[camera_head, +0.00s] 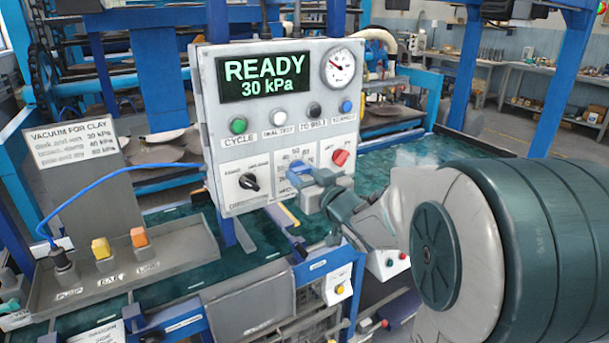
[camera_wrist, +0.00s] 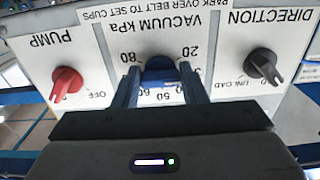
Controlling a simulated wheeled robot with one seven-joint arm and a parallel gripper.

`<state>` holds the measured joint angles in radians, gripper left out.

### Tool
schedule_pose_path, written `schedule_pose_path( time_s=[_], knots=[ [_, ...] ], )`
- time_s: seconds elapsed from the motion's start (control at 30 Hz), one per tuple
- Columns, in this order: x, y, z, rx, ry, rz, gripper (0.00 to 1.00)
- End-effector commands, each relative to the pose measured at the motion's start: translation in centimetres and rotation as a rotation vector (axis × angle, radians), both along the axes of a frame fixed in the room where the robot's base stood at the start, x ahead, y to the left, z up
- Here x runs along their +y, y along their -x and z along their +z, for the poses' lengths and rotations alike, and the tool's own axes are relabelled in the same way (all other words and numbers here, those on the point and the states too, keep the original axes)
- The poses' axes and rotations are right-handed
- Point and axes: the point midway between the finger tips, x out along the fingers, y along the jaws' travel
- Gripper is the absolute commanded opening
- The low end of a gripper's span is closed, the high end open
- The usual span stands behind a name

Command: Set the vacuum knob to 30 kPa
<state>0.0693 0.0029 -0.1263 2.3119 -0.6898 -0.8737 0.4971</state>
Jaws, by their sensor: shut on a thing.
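The blue vacuum knob (camera_head: 296,168) sits in the lower middle of the white control panel (camera_head: 210,120). It also shows in the wrist view (camera_wrist: 160,72), upside down, under the label "VACUUM kPa" with numbers around it. My gripper (camera_head: 307,180) is at the panel, its two fingers closed on either side of the knob, as the wrist view also shows (camera_wrist: 159,82). The knob's pointer and some scale numbers are hidden by the fingers. The display (camera_head: 262,78) reads "READY 30 kPa" in green.
A black direction knob (camera_head: 249,182) and a red pump knob (camera_head: 340,157) flank the vacuum knob. Coloured buttons line the row above, and a round gauge (camera_head: 341,68) is at top right. A sign (camera_head: 72,143) lists clay vacuum values. A tray with plugs (camera_head: 130,262) lies left.

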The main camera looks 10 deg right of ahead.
Motion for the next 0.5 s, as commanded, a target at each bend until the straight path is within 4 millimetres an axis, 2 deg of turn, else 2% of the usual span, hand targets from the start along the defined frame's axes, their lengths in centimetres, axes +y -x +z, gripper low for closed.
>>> schedule_pose_path(
  time_s=[0.23, 0.5],
  knots=[
    [0.07, 0.03, -0.02, 0.037, -0.112, 0.0, 0.15],
    [0.08, 0.04, -0.04, 0.051, -0.156, 0.0, 0.15]
  ],
)
